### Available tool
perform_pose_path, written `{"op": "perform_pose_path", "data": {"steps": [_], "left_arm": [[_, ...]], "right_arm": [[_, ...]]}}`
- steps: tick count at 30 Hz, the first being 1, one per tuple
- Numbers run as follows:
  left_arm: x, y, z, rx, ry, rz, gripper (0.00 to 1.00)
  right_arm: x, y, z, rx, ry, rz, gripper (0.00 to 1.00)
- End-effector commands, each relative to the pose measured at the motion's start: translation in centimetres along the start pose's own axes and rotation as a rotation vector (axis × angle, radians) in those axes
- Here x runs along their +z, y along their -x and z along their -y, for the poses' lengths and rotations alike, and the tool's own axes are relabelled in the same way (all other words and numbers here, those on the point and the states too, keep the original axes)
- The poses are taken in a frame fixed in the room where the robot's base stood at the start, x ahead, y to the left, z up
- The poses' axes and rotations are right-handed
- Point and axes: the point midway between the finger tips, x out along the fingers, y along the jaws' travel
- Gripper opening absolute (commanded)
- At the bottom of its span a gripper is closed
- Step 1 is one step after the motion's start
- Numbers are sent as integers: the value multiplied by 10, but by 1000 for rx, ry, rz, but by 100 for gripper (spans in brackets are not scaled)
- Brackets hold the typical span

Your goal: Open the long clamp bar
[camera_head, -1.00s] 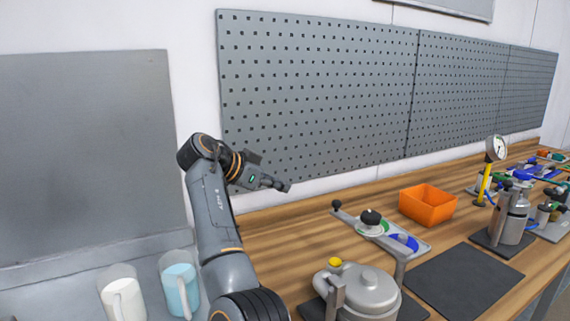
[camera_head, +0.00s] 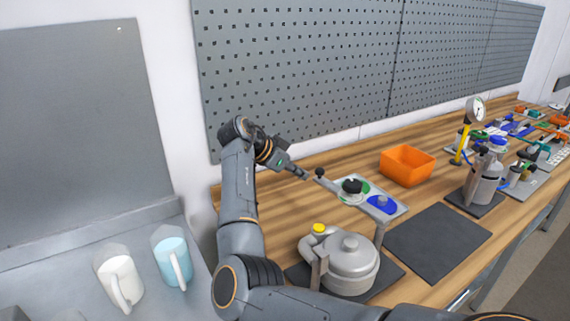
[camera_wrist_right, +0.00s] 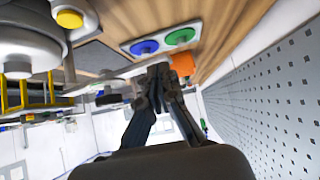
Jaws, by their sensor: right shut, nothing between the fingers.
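The long clamp bar (camera_head: 333,184) is a thin pale bar with a black ball (camera_head: 320,172) at its left end. It runs by a plate (camera_head: 401,209) with a green disc and a blue disc (camera_head: 382,204). A black knob (camera_head: 352,186) shows above the green disc. My right gripper (camera_head: 303,176) is shut and empty, just left of the black ball. In the right wrist view my shut fingertips (camera_wrist_right: 158,76) overlap the bar's end. I cannot tell if they touch it. My left gripper is not in view.
A lidded metal pot (camera_head: 349,268) with a yellow cap stands in front of the plate. An orange bin (camera_head: 407,166) is behind it. A dark mat (camera_head: 437,243) lies clear at right. Pegboard (camera_head: 300,75) lines the wall. Two mugs (camera_head: 173,262) stand left.

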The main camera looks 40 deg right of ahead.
Motion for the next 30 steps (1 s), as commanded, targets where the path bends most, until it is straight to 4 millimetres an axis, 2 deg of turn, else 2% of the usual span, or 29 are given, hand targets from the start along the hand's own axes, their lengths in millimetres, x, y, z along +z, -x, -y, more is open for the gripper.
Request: {"op": "perform_pose_path", "data": {"steps": [1,6,19,27,30], "left_arm": [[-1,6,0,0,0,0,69],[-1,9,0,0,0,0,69],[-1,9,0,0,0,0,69],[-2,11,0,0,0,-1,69],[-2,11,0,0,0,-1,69]], "right_arm": [[-7,-3,0,1,-2,0,0],[-14,-14,0,-1,0,1,0],[-18,-18,1,-1,0,0,0],[-49,-52,12,2,-1,-2,0],[-55,-59,14,0,0,-2,0]]}}
